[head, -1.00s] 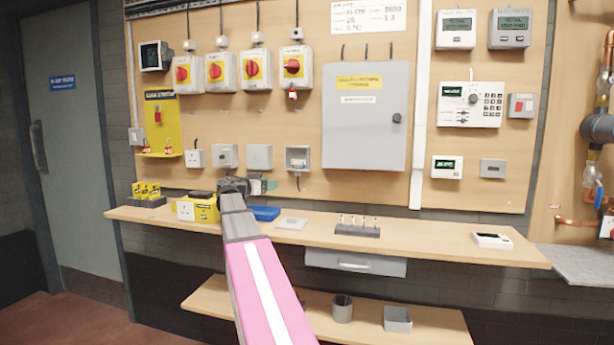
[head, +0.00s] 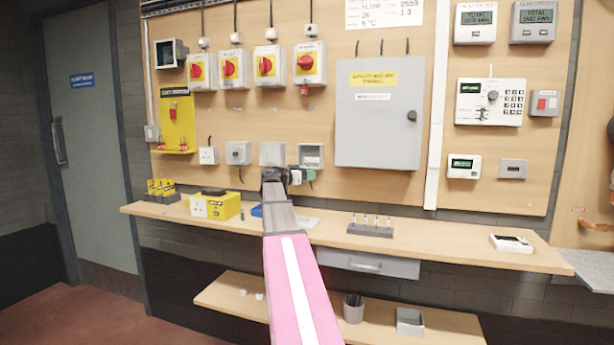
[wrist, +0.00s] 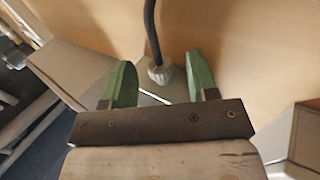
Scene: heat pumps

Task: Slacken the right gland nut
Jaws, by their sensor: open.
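In the wrist view a pale ribbed gland nut (wrist: 160,72) with a black cable running out of it sits against a grey box. My gripper (wrist: 160,62) has two green fingers standing apart, one on each side of the nut, with a visible gap on each side. Whether they are level with it in depth I cannot tell. In the head view my gripper (head: 291,176) is at the lower edge of the small grey boxes (head: 311,155) on the board. The nut is not discernible there, behind my gripper and arm.
A wooden shelf (head: 450,240) runs below the board, with a yellow box (head: 233,207), a rack of small items (head: 369,229) and a white device (head: 511,244). A large grey cabinet (head: 379,112) is to the right of my gripper. Another grey box (wrist: 300,140) shows at right in the wrist view.

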